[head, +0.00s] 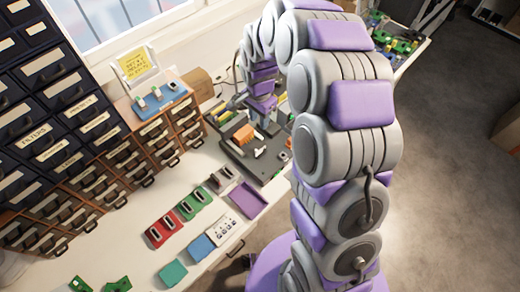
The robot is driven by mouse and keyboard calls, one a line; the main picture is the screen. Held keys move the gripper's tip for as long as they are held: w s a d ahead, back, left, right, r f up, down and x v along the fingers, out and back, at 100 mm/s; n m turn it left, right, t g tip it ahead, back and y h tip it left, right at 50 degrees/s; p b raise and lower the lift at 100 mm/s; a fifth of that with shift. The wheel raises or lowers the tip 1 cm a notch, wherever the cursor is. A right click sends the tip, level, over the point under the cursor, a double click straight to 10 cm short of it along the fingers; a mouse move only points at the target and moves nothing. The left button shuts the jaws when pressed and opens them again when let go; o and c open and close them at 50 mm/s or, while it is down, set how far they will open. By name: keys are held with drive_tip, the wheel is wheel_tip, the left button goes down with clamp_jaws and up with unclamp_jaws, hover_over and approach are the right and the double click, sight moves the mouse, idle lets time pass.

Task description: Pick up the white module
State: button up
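A white module (222,231) with small dark holes or knobs on its face lies flat on the pale workbench, near its front edge. A blue module (201,249) lies directly to its left. My gripper (265,124) is at the far end of my arched arm, pointing down over the dark board toward the back of the bench. It is well apart from the white module, up and to the right of it in the picture. Its fingers are small and partly lost among the parts behind, so I cannot tell whether they are open or shut.
Red (164,228), green (192,203) and grey (222,178) modules form a row behind. A purple plate (248,200) and teal plate (172,273) flank the white and blue ones. A dark board (262,155) carries an orange block (243,135). Drawer cabinets (50,110) stand left.

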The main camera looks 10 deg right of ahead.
drive_tip(key=b, duration=0.2)
approach(260, 147)
drive_tip(key=f, duration=0.5)
drive_tip(key=shift+w+a+f, duration=0.1)
drive_tip(key=shift+w+a, duration=0.05)
drive_tip(key=shift+w, duration=0.1)
drive_tip(key=shift+s+f+b, duration=0.15)
drive_tip(key=shift+f+b, duration=0.7)
drive_tip(key=shift+f, duration=1.8)
drive_tip(key=shift+d, duration=0.2)
clamp_jaws()
